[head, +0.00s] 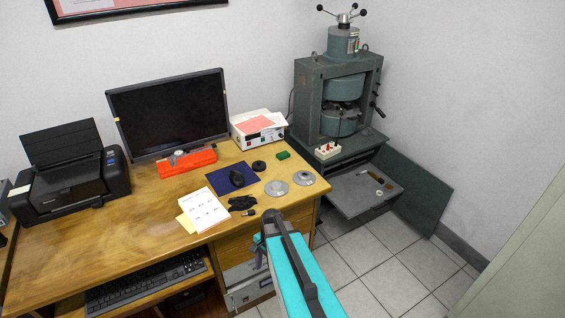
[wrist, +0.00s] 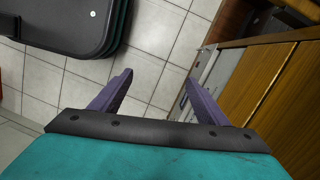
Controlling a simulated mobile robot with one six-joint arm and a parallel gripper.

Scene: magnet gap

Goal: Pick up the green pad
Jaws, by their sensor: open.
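The green pad (head: 283,155) is a small green block on the right part of the wooden desk, near its back edge, in the head view. It is not in the wrist view. My gripper (head: 262,252) is in front of the desk's front edge, well apart from the pad. In the wrist view my gripper (wrist: 157,88) shows two purple fingers spread apart with nothing between them. Tiled floor and the side of the desk show beyond the fingers.
A white instrument box (head: 245,124) stands behind. The tall grey magnet (head: 301,95) stands right of the desk. A monitor (head: 170,112) stands at the back.

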